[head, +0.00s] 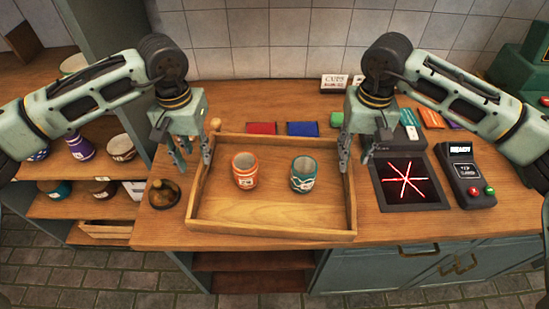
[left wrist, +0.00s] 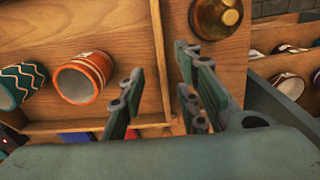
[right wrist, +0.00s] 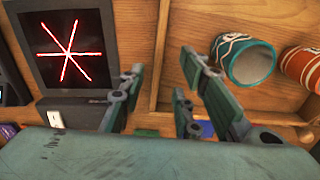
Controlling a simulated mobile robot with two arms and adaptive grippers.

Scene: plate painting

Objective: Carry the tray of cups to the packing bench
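The wooden tray (head: 272,234) lies on the wooden counter. Two cups stand in it: an orange one with white bands (head: 245,172) and a teal one with a white pattern (head: 304,175). My left gripper (head: 195,160) points down at the tray's left wall; in the left wrist view its fingers (left wrist: 157,95) stand apart on either side of that wall (left wrist: 159,50). My right gripper (head: 354,160) is likewise open at the tray's right wall, which passes between its fingers in the right wrist view (right wrist: 165,95). I cannot identify the packing bench.
A dark screen with a red star pattern (head: 408,183) and a keypad device (head: 468,180) sit right of the tray. A brass bell-like object (head: 164,194) is close on its left. Red and blue packets (head: 262,128) lie behind it. Shelves with cups (head: 80,147) stand at the left.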

